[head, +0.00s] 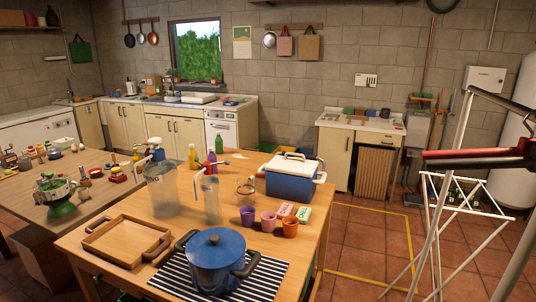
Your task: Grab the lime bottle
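Several bottles stand near the back of the wooden table. One is a green bottle (219,145), the closest in colour to lime, upright behind the others. Neither of my grippers shows in the head view.
The wooden table (98,240) also holds a blue pot (216,258), a clear pitcher (162,192), a blue-and-white cooler (290,177) and several cups. A white drying rack (437,215) stands at right. Tiled floor shows between table and rack.

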